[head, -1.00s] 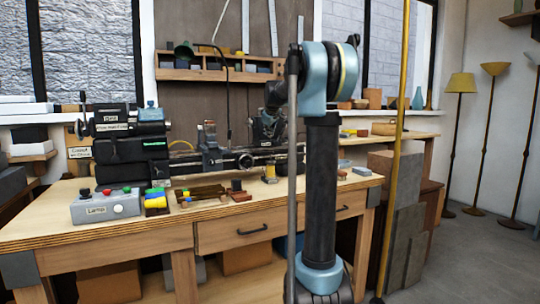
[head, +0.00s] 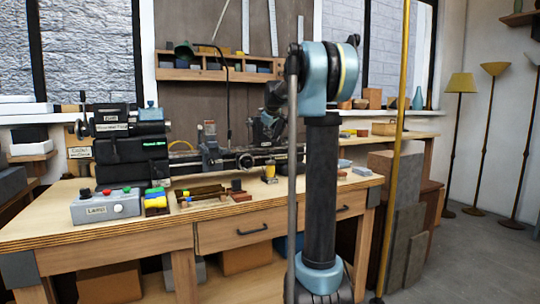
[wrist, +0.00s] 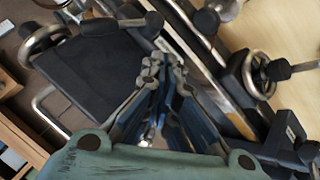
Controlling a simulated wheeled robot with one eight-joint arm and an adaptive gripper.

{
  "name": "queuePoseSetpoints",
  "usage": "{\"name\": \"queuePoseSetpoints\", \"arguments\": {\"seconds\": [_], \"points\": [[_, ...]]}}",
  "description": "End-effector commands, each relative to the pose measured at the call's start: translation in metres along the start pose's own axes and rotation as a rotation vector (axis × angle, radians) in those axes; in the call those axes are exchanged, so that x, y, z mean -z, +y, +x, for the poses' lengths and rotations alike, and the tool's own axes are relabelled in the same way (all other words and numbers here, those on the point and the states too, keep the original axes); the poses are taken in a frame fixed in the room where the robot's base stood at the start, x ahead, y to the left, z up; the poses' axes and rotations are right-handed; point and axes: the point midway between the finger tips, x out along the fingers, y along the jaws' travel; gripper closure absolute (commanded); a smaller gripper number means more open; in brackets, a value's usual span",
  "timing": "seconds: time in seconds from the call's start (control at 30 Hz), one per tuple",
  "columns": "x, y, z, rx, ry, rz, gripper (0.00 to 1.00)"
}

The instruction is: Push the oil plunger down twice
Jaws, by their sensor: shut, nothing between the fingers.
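A small amber container (head: 269,172) stands near the front of the lathe on the bench in the head view. It may be the oiler, but a plunger on it is too small to make out. My gripper (wrist: 165,72) shows in the wrist view with its blue-grey fingers close together and nothing held between them. It points at the dark metal parts of the lathe, and I cannot tell whether it touches any. I cannot identify the oil plunger in the wrist view.
The lathe (head: 130,150) spans the back of the wooden bench (head: 130,236). A grey switch box (head: 105,207) and coloured blocks (head: 156,202) lie at its front left. In the wrist view a handwheel (wrist: 258,72) is at the right. A yellow pole (head: 396,150) stands right of my arm.

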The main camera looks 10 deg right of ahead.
Motion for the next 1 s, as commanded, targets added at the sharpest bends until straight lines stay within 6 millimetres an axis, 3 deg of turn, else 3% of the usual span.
{"name": "queuePoseSetpoints", "arguments": {"seconds": [0.57, 1.0], "points": [[0.001, 0.001, -0.001, 0.0, 0.0, 0.0, 1.0], [0.019, 0.019, -0.025, 0.0, 0.0, 0.0, 1.0]]}}
